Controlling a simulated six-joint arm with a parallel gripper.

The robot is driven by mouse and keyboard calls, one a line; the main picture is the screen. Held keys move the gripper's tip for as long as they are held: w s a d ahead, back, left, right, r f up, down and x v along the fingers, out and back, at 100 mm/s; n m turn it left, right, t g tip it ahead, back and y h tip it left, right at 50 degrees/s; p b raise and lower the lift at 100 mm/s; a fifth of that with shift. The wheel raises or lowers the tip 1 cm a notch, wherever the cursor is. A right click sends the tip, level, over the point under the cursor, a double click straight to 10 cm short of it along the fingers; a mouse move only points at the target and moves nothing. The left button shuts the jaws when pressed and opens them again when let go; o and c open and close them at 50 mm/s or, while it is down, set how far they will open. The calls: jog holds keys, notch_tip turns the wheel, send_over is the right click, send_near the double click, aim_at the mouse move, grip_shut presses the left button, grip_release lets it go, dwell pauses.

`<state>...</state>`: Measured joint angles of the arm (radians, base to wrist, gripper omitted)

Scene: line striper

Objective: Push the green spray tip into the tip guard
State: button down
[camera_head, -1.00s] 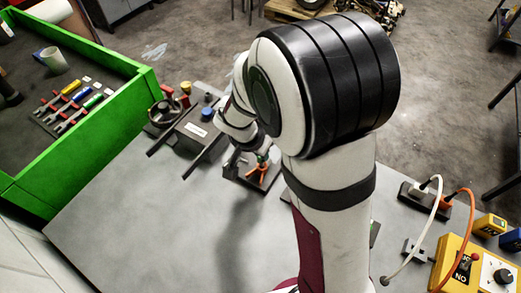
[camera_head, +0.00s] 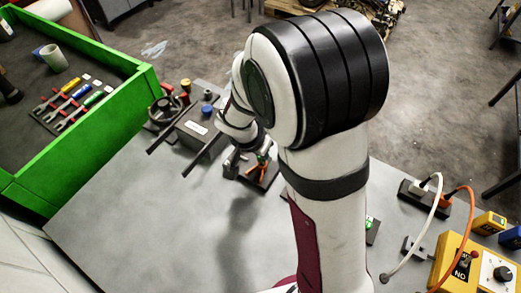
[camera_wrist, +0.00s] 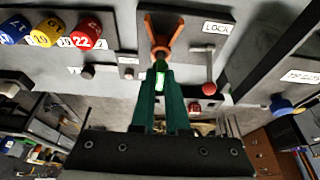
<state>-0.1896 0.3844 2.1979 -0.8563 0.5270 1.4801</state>
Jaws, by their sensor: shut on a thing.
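The green spray tip (camera_wrist: 160,73) is between my gripper's fingertips (camera_wrist: 161,84) in the wrist view. My gripper is shut on it, and the fingers cover most of it. The orange tip guard (camera_wrist: 162,38) is straight ahead of the tip, on a dark plate. The tip's far end is very close to the guard's near end; I cannot tell whether they touch or whether any of it is inside. In the head view the orange guard (camera_head: 263,168) shows partly behind my arm, and the tip cannot be made out.
A red-knobbed lever (camera_wrist: 209,88) stands right of the guard, by a LOCK label (camera_wrist: 216,27). Blue, yellow and red numbered caps (camera_wrist: 48,32) are at the left. In the head view, a green-walled tray (camera_head: 95,125) is left and a yellow control box (camera_head: 470,265) right. The grey tabletop in front is clear.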

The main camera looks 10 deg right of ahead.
jog(key=shift+f, duration=1)
jog(key=c, duration=0.5)
grip_release()
jog(key=v, duration=0.7)
dwell(0.5)
